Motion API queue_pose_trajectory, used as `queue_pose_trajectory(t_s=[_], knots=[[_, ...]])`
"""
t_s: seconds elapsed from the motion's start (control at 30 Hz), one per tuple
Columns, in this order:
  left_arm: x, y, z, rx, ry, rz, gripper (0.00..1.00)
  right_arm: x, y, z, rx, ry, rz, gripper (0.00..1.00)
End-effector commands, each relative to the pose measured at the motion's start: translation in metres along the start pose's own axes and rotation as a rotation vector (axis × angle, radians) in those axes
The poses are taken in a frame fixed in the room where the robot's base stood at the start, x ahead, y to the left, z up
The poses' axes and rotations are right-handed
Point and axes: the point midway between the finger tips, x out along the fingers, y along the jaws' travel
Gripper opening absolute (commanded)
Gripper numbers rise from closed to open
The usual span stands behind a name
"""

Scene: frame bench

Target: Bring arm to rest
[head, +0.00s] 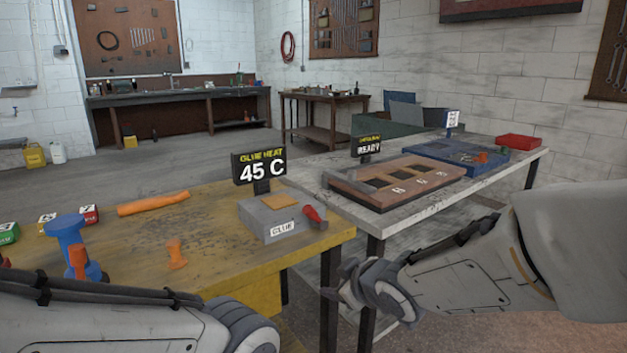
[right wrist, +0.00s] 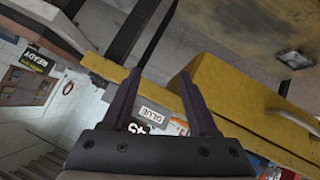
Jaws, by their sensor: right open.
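My right arm (head: 460,275) comes in from the right in the head view. Its gripper (head: 345,290) hangs in front of the gap between the two benches, below their tops. In the right wrist view, the two fingers of the right gripper (right wrist: 158,80) stand apart with nothing held between them. My left arm (head: 110,325) crosses the lower left corner of the head view; its gripper is outside the frame.
The yellow bench (head: 215,215) carries a glue heater (head: 275,218) reading 45 C, a blue spool-shaped thing (head: 70,240) and orange parts. The grey bench (head: 350,215) holds a wooden fixture (head: 400,182), a blue tray (head: 455,158) and a red bin (head: 518,142).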

Motion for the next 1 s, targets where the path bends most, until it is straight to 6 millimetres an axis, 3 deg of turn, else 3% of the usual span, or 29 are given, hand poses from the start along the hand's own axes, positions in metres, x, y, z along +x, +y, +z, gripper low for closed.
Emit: queue_pose_trajectory(t_s=[0.03,0.2,0.4,0.53,0.6,0.87,1.0], knots=[[0.0,0.0,0.0,0.0,0.0,0.0,0.69,-0.01,-0.021,0.01,0.035,-0.077,-0.031,0.6],[0.0,0.0,0.0,0.0,0.0,0.0,0.69,-0.054,-0.088,0.06,0.161,-0.369,-0.152,0.6],[0.0,0.0,0.0,0.0,0.0,0.0,0.69,-0.116,-0.153,0.104,0.236,-0.641,-0.304,0.6],[0.0,0.0,0.0,0.0,0.0,0.0,0.69,-0.16,-0.186,0.125,0.257,-0.794,-0.402,0.6],[-0.024,0.002,-0.001,0.0,-0.001,0.0,0.69,-0.176,-0.177,0.11,0.262,-0.807,-0.405,0.6],[-0.087,0.006,-0.005,0.0,0.0,0.0,0.69,-0.213,-0.152,0.066,0.262,-0.805,-0.402,0.6],[-0.132,0.01,-0.007,0.0,0.0,0.0,0.69,-0.24,-0.135,0.033,0.262,-0.804,-0.401,0.6]])
